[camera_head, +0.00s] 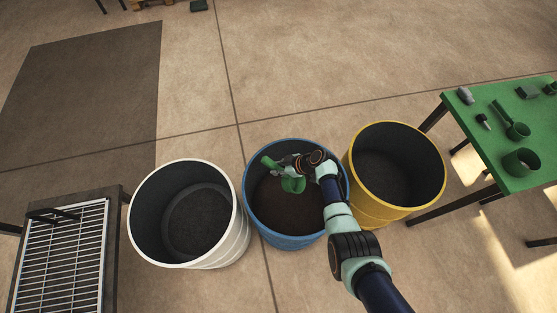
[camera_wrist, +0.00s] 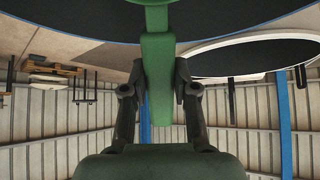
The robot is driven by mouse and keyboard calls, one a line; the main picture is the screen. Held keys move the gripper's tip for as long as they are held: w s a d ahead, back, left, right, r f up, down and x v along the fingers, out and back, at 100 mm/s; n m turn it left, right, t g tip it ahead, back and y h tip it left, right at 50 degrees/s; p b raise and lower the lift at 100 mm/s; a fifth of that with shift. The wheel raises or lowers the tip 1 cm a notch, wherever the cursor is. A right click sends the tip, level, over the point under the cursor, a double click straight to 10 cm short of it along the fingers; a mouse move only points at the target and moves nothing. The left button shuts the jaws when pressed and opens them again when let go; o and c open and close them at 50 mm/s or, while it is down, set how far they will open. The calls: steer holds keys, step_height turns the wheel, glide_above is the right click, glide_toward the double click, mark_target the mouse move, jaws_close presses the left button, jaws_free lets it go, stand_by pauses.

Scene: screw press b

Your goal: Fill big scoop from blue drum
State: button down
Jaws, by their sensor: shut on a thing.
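The blue drum (camera_head: 287,242) stands on the floor in the middle of the head view, with dark brown loose material (camera_head: 285,212) inside. My gripper (camera_head: 287,162) is over the drum's opening, reaching in from the right. It is shut on the handle of a green scoop (camera_head: 293,185), whose bowl hangs over the brown material. I cannot tell whether the bowl touches the material or holds any. In the wrist view the green handle (camera_wrist: 158,85) runs between the two fingers (camera_wrist: 158,78), and the bowl is mostly cut off at the top edge.
A white drum (camera_head: 239,240) stands close on the left and a yellow drum (camera_head: 385,216) close on the right. A green-topped table (camera_head: 490,135) at the right holds several tools. A grated stand (camera_head: 62,262) is at lower left. Open floor lies behind the drums.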

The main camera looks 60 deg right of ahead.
step_height(320, 180, down, 29)
steer(key=b, duration=2.5)
steer(key=s+d+p, duration=0.1)
steer(key=s+p, duration=0.3)
steer(key=s, duration=0.3)
steer(key=w+r+g+h+p, duration=0.1)
steer(key=w+r+g+p, duration=0.1)
steer(key=w+r+g, duration=0.35)
steer(key=shift+t, duration=0.25)
steer(key=r+p, duration=0.9)
steer(key=w+r+p, duration=0.1)
steer(key=r+p, duration=0.7)
steer(key=r, duration=0.1)
steer(key=a+r+p, duration=0.1)
steer(key=r+p, duration=0.8)
steer(key=shift+w+r+p, duration=0.1)
steer(key=shift+w+p, duration=0.2)
steer(key=shift+w, duration=0.05)
steer(key=shift+w+r+p, duration=0.1)
steer(key=shift+r+p, duration=0.7)
steer(key=shift+r, duration=0.1)
steer(key=shift+w+a, duration=0.1)
